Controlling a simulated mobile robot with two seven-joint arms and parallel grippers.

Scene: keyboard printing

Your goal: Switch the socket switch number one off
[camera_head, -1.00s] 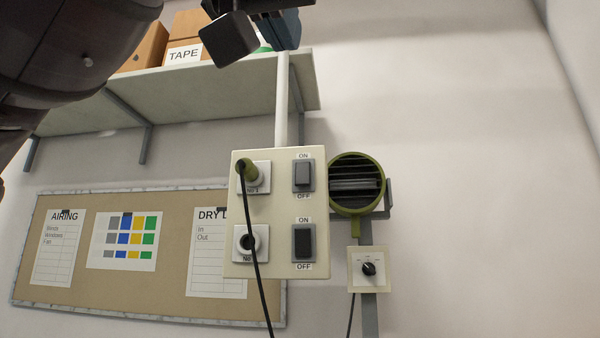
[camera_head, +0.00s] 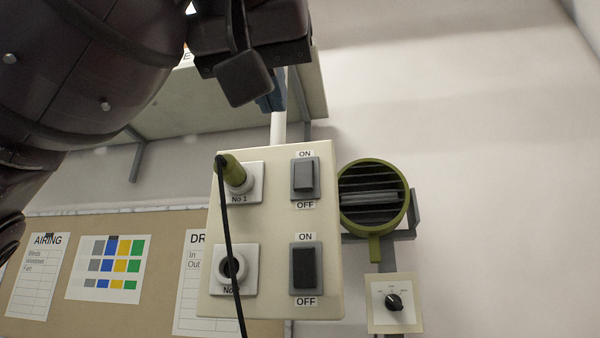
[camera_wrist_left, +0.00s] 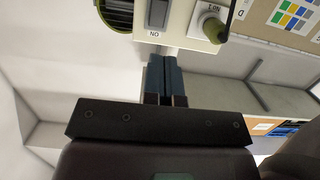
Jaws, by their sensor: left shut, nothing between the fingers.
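The cream socket panel (camera_head: 275,230) hangs in the middle of the head view. Socket switch number one (camera_head: 305,178) is the upper grey rocker, between ON and OFF labels; it also shows upside down in the left wrist view (camera_wrist_left: 158,14). Its rocker looks lighter and differently tilted from the lower switch (camera_head: 305,268). A green plug (camera_head: 235,172) sits in socket No 1, left of the switch. My left gripper (camera_head: 272,98) is shut and empty, above the panel's top edge and apart from the switch. Its blue-grey fingers (camera_wrist_left: 166,78) show together in the wrist view. My right gripper is out of view.
A black cable (camera_head: 228,240) hangs from the plug across socket No 2. A green round heater or fan (camera_head: 372,165) and a dial box (camera_head: 393,303) are right of the panel. A shelf (camera_head: 170,100) is above left, behind my arm. A notice board (camera_head: 100,220) is behind.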

